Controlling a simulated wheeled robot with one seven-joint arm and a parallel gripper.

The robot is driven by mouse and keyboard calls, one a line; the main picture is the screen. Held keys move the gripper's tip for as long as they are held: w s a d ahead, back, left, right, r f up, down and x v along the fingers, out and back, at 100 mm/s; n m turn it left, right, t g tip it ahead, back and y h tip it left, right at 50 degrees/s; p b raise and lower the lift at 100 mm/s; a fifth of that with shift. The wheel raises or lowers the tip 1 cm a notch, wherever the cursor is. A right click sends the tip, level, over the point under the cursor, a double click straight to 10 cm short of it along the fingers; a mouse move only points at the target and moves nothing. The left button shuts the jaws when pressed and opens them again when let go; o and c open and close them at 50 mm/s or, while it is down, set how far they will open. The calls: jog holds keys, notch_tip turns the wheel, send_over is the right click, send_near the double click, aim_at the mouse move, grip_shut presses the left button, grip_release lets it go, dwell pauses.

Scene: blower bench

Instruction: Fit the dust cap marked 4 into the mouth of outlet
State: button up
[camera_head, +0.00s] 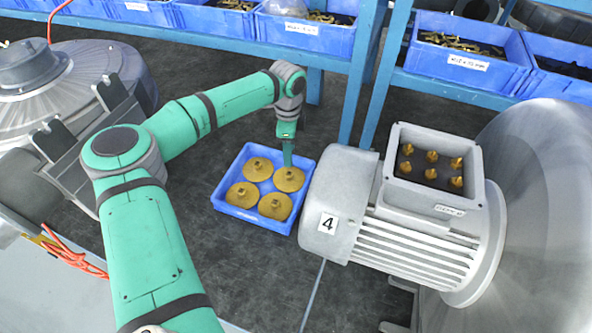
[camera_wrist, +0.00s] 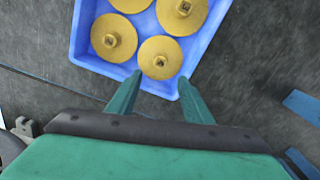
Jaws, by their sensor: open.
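Several round brass-coloured dust caps, each with a raised centre knob, lie in a blue tray (camera_head: 228,208). My gripper (camera_head: 288,162) points down over this corner of the tray. In the wrist view my gripper (camera_wrist: 159,79) is open and empty, its fingers apart just short of that cap. A grey motor (camera_head: 335,195) beside the tray carries a plate marked 4 (camera_head: 328,223). No outlet mouth is clearly visible.
A large round grey housing (camera_head: 545,190) adjoins the motor on the right. Another grey machine (camera_head: 85,75) stands at left. A blue rack (camera_head: 355,85) with bins (camera_head: 470,70) of brass parts runs along the back. Dark floor is clear in front of the tray.

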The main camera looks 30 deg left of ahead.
send_over(290, 173)
notch_tip(290, 173, down, 5)
jog(key=shift+d+f, duration=0.1)
jog(key=shift+d, duration=0.05)
jog(key=shift+s+a+f, duration=0.2)
jog(key=shift+f, duration=0.55)
jog(key=shift+w+f, duration=0.1)
jog(key=shift+f, duration=1.9)
jog(key=c, duration=1.2)
